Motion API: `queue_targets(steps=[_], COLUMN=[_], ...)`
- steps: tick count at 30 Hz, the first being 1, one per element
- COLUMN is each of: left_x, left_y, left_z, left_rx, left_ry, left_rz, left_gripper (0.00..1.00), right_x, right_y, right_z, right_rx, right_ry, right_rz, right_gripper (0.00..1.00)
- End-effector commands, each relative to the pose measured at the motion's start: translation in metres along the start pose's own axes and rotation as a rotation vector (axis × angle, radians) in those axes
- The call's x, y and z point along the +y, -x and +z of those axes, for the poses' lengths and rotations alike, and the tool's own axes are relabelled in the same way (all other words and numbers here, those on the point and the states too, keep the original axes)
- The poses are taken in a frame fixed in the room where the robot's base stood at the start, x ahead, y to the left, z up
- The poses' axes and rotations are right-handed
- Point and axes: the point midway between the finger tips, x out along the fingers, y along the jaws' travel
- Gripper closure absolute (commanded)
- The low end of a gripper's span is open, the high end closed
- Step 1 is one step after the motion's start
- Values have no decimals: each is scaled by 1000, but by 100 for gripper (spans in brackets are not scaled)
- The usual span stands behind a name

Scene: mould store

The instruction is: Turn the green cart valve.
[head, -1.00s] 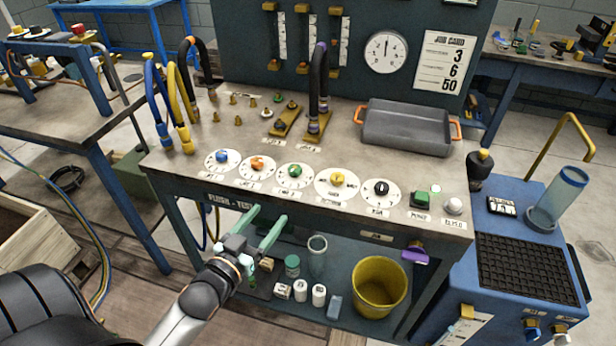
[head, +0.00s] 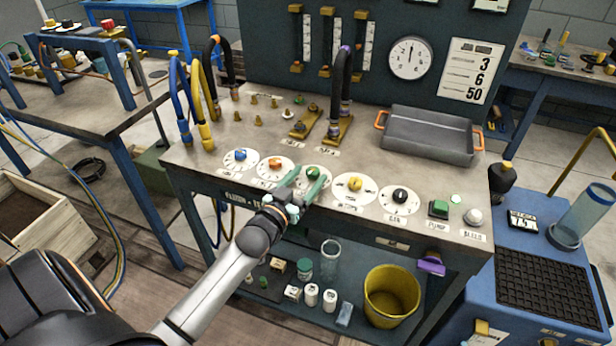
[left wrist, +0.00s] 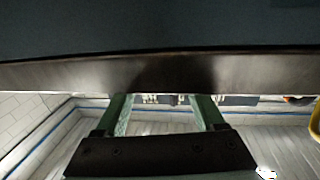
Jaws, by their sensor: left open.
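The green valve knob (head: 313,172) sits on a white round dial in the row of coloured knobs along the bench front, between the orange knob (head: 275,164) and the yellow knob (head: 354,184). My left gripper (head: 310,179) is open, its two green fingers at the green dial. In the head view the knob shows between the fingertips; I cannot tell whether they touch it. The fingers partly cover the dial. In the left wrist view the open fingers (left wrist: 162,100) show with nothing visible between them, and the knob is not seen. My right gripper is not in view.
A blue knob (head: 240,155) and a black knob (head: 400,195) are in the same row. A grey tray (head: 428,136) and upright hoses (head: 343,85) stand behind. A yellow bucket (head: 391,295) is on the shelf below. A blue cart (head: 545,320) is at right.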

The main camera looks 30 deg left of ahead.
Motion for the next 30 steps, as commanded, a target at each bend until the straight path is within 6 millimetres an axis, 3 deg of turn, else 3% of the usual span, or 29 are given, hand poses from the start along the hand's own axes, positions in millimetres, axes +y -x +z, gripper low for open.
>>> queue_targets(steps=[12,30], left_x=[0,0], left_y=[-6,-6], left_z=[0,0], left_rx=[-1,-1], left_ry=[0,1], left_rz=[0,0], left_gripper=[31,99], right_x=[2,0], right_y=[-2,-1], right_z=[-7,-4], right_rx=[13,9], right_ry=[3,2], right_rz=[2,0], right_gripper=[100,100])
